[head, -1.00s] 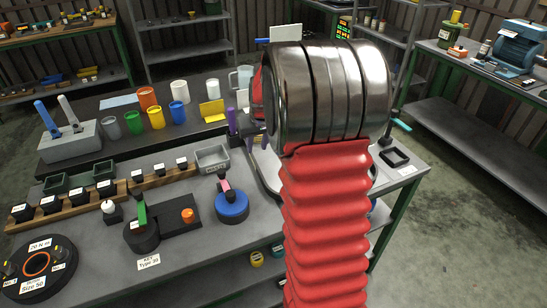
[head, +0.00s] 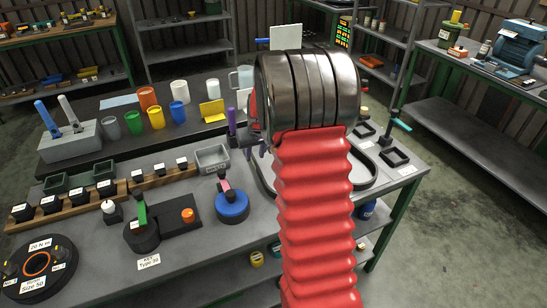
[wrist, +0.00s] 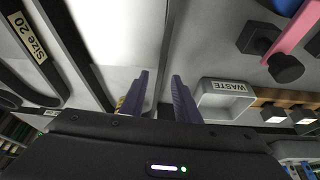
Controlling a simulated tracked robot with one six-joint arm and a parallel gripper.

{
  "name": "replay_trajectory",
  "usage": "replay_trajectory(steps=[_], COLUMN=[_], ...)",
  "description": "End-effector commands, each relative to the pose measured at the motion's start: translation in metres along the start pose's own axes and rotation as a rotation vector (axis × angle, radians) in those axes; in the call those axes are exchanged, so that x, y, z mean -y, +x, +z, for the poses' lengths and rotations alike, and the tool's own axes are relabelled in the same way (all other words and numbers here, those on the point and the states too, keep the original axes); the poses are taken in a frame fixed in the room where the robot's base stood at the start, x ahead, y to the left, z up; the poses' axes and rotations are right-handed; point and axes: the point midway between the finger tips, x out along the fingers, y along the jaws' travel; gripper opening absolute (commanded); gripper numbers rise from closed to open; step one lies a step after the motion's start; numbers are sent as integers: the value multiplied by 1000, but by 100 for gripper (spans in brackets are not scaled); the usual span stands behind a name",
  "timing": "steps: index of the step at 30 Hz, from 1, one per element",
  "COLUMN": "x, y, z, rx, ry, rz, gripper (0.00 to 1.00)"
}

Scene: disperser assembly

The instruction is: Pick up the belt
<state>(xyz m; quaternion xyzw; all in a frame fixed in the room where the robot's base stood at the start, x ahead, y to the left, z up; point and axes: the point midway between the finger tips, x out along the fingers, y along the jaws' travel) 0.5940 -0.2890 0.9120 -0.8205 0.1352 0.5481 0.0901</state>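A dark rounded loop that looks like the belt (head: 373,183) lies on the right end of the bench in the head view, partly hidden behind my arm. In the wrist view, a black curved band (wrist: 22,82) shows at the left, by a "Size 20" label; I cannot tell if it is the same loop. My gripper (wrist: 163,78) shows two purple fingers, apart with nothing between them. They are over a pale surface, to the right of the black band. In the head view my arm mostly hides the gripper.
A grey WASTE bin (wrist: 226,99) is close to the right of the fingers; it also stands mid-bench in the head view (head: 212,158). A blue round fixture (head: 232,207) stands in front of it.

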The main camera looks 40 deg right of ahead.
Motion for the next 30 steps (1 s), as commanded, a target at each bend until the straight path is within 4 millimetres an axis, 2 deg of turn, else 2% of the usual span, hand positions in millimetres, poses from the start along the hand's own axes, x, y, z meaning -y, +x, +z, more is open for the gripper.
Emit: replay_trajectory(steps=[3,9,26,30], x=[1,0,0,0], y=[16,34,36,36], z=[-1,-2,-2,-2], rx=[3,1,0,0], ry=[0,1,1,1], rz=[-1,0,0,0], gripper=[29,29,29,21])
